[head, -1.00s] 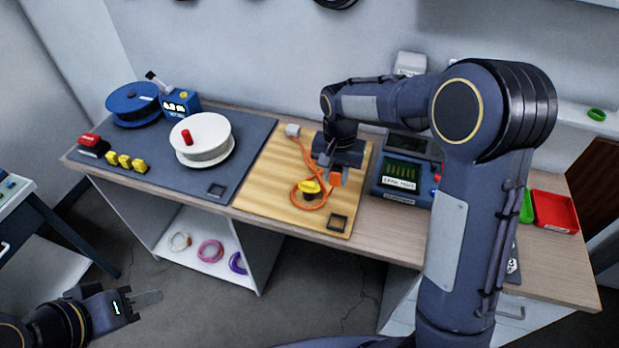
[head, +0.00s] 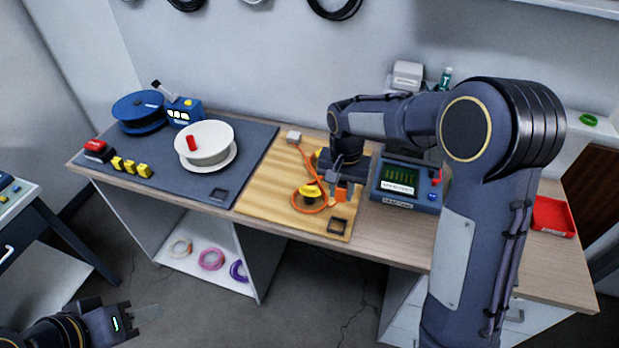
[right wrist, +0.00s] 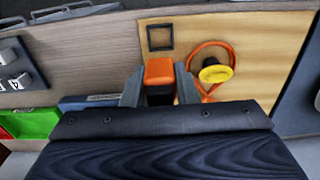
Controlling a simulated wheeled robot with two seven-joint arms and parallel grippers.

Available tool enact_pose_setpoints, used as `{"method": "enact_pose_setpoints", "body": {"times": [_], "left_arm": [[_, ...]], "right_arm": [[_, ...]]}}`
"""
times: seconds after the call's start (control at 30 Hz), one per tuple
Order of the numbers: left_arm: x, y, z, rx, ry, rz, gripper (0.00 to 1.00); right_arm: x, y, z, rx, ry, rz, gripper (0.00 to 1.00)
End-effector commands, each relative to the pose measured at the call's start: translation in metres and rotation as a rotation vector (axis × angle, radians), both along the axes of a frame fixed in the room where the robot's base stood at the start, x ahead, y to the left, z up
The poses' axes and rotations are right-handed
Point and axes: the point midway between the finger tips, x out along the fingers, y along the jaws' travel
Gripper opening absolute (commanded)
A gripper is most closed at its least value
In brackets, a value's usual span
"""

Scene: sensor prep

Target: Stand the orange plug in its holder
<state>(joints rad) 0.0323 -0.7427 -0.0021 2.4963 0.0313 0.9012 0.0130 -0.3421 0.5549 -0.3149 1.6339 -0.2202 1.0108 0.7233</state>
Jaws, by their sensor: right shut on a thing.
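The orange plug (head: 340,195) is held in my right gripper (head: 341,186), above the wooden board. In the right wrist view the plug (right wrist: 159,72) sits between the two fingers (right wrist: 158,88), which are shut on it. A dark square frame (head: 338,226), which looks like the holder, lies empty at the board's front right corner. It also shows in the right wrist view (right wrist: 160,37), just beyond the plug and apart from it. My left gripper (head: 146,313) is low at the left, away from the bench; its jaw opening is unclear.
An orange cable (head: 323,188) curls on the wooden board (head: 265,190) around a yellow-topped part (head: 309,191). A meter box (head: 405,188) stands close right of the board.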

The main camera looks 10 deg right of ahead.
Motion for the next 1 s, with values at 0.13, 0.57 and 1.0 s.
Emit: {"method": "enact_pose_setpoints", "body": {"times": [0.13,0.57,1.0], "left_arm": [[0.000,0.000,-0.008,0.000,0.000,0.000,0.36],[0.000,0.000,-0.023,0.000,0.000,0.000,0.36],[0.000,0.000,-0.039,0.000,0.000,0.000,0.36]], "right_arm": [[0.000,0.000,-0.010,0.000,0.000,0.000,0.04],[0.000,0.000,-0.031,0.000,0.001,0.000,0.04],[0.000,0.001,-0.053,0.000,0.000,0.000,0.04]]}}
